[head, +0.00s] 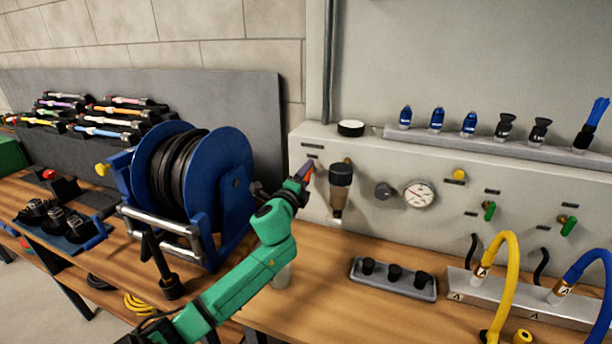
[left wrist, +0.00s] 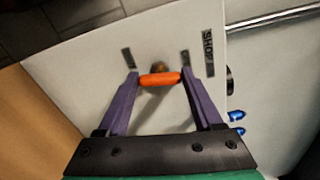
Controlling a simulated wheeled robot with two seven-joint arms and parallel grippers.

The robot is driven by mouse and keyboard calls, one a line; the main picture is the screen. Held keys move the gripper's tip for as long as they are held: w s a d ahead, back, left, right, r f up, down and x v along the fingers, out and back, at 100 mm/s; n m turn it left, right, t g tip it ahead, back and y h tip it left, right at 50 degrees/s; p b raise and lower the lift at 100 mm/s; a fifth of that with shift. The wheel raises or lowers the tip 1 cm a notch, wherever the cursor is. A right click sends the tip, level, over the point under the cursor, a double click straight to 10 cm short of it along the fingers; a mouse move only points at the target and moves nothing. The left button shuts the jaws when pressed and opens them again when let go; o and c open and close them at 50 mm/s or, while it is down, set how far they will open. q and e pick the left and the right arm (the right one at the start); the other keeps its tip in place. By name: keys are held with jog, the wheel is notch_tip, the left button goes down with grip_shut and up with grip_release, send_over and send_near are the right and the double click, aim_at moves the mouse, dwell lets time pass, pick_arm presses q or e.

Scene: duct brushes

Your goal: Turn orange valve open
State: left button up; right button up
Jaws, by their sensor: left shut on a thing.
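The orange valve handle (left wrist: 160,79) is a short rounded bar on the light grey panel. In the left wrist view it lies crosswise between the purple fingertips of my left gripper (left wrist: 158,78), which touch its two ends. A brass stem (left wrist: 158,67) shows just beyond it. In the head view my left gripper (head: 306,170) is up against the panel's left part, and its fingers hide most of the handle. My left gripper is shut on the handle. My right gripper is not in view.
The panel (head: 385,165) also bears a dark filter bowl (head: 340,185), a gauge (head: 419,195) and green-handled valves (head: 489,211). A blue hose reel (head: 232,170) stands left of my arm. A grey tray (head: 395,280) with black fittings lies on the bench, before the panel.

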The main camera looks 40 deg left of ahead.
pick_arm(q)
jog(key=shift+n, duration=1.1)
jog(key=o, duration=1.4)
jog(key=shift+c, duration=0.2)
jog(key=b+v, duration=0.2)
jog(key=v, duration=1.2)
jog(key=shift+s, duration=0.25)
jog(key=shift+d, duration=0.15)
